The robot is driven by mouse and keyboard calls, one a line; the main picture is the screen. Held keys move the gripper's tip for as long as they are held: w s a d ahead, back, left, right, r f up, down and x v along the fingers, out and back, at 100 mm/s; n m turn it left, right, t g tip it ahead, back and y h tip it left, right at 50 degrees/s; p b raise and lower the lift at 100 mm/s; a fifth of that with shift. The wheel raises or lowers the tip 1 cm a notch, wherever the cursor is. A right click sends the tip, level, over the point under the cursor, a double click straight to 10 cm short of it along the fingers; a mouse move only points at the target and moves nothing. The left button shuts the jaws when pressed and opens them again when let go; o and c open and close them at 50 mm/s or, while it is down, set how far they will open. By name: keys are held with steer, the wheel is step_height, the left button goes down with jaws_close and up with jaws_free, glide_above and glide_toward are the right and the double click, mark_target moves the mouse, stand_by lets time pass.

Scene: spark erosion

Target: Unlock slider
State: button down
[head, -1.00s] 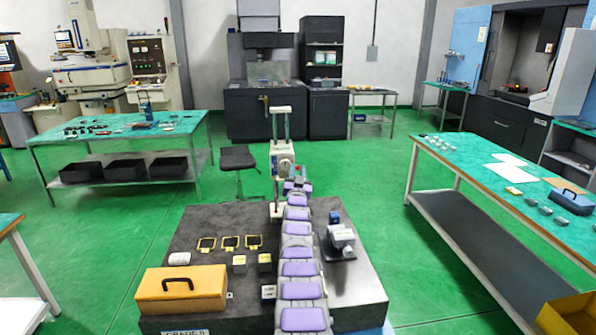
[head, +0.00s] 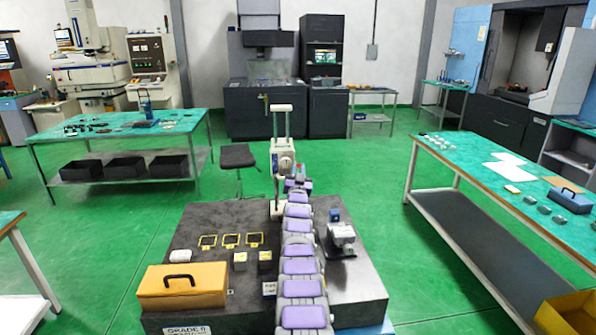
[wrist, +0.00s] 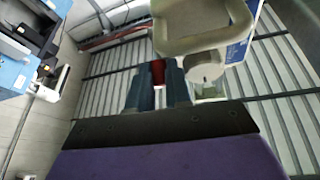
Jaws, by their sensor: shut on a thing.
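The height gauge (head: 284,158) stands upright at the far edge of the granite plate. It has a beige slider body with a round dial on its front and a tall twin-bar column above. My gripper (head: 298,180) is beside its right side, low on the slider. In the wrist view my gripper (wrist: 157,80) has its two blue-grey fingers closed on a small red part (wrist: 158,70). The gauge's beige frame (wrist: 190,25) and a round beige knob (wrist: 205,66) show just right of the fingers. The fingers hide part of the red piece.
The granite plate (head: 215,222) carries an orange case (head: 182,297), yellow-framed pieces (head: 231,240), small blocks (head: 264,256) and a grey device (head: 342,236). A black stool (head: 238,158) stands behind. Green-topped tables (head: 470,160) flank the plate, with open floor between.

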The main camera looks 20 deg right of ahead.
steer(key=shift+r+g+y+p, duration=0.3)
steer(key=shift+r+g+p, duration=0.3)
steer(key=shift+p, duration=0.45)
steer(key=shift+f, duration=0.2)
steer(key=c, duration=1.3)
jaws_free()
steer(key=shift+w, duration=0.1)
steer(key=shift+c, duration=0.2)
steer(key=shift+f, duration=0.1)
steer(key=p+v, duration=0.3)
steer(key=v, duration=1.4)
